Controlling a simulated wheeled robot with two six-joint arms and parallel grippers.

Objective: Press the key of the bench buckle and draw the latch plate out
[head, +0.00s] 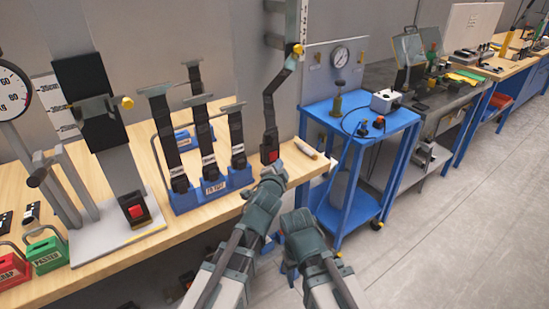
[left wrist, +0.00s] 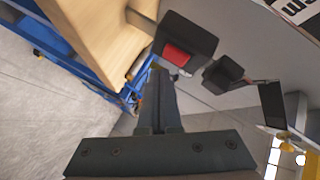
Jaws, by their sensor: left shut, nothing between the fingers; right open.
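The bench buckle (head: 269,150) is black with a red key and stands at the right end of the wooden bench. It also shows in the left wrist view (left wrist: 195,38), with its red key (left wrist: 177,56) facing the fingers. A dark strap (head: 269,105) runs up from the buckle to a post. In the left wrist view a black piece (left wrist: 222,73) sits beside the buckle; how far the latch plate is inserted is unclear. My left gripper (head: 272,172) is shut and empty, its tips close to the key; contact is unclear. My right gripper (head: 297,222) is open, lower right, clear of the buckle.
A blue rack (head: 212,190) with several strapped buckles stands left on the bench (head: 105,262). A pale cylinder (head: 306,149) lies right of the bench buckle. A blue cart (head: 355,150) stands beyond the bench end.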

